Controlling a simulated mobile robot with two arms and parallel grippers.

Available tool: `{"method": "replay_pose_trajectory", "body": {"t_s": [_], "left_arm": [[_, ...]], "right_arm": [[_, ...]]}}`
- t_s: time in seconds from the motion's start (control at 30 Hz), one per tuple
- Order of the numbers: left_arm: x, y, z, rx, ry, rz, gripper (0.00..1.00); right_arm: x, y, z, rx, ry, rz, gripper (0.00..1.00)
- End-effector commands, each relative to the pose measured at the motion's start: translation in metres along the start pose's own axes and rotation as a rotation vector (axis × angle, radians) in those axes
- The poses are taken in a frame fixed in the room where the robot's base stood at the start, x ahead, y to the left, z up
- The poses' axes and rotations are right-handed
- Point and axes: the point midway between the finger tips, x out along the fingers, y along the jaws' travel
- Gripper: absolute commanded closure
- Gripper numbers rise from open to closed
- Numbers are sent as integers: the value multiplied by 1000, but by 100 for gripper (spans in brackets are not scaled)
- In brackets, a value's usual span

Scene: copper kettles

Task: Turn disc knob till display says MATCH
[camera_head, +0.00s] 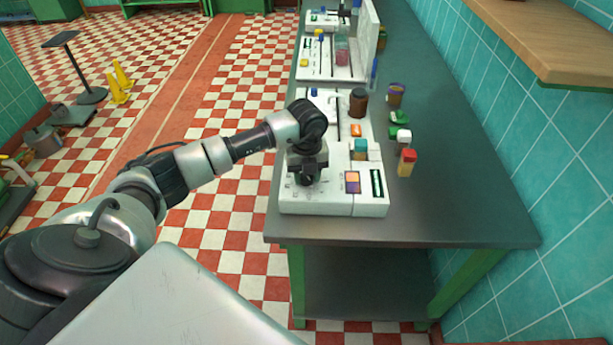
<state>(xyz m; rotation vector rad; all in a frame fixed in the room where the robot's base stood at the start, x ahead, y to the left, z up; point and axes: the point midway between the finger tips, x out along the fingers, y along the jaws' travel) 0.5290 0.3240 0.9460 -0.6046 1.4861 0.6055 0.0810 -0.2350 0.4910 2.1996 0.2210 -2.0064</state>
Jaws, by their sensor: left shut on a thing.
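A white control panel (322,205) lies on the near end of the dark bench. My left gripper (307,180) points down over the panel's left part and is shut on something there. The disc knob is hidden under the gripper, so I cannot see its mark or angle. Right of the gripper, a small display (352,182) shows purple and orange colour patches; any words on it are too small to read. Beside it is a dark upright slot with green in it (377,183). My right gripper is not in view.
More white panels (318,62) lie farther back. The bench's near right is clear. A wooden shelf (560,45) juts out upper right.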

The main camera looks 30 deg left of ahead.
Motion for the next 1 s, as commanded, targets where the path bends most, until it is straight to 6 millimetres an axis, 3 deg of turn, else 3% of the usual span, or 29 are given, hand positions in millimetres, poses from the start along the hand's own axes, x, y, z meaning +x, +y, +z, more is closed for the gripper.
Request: {"method": "replay_pose_trajectory", "body": {"t_s": [0.5, 1.0], "left_arm": [[0, 0, 1, 356, -3, -3, 86], [-1, 0, 1, 443, -4, -2, 86]], "right_arm": [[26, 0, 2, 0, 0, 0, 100], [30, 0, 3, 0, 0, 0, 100]]}}
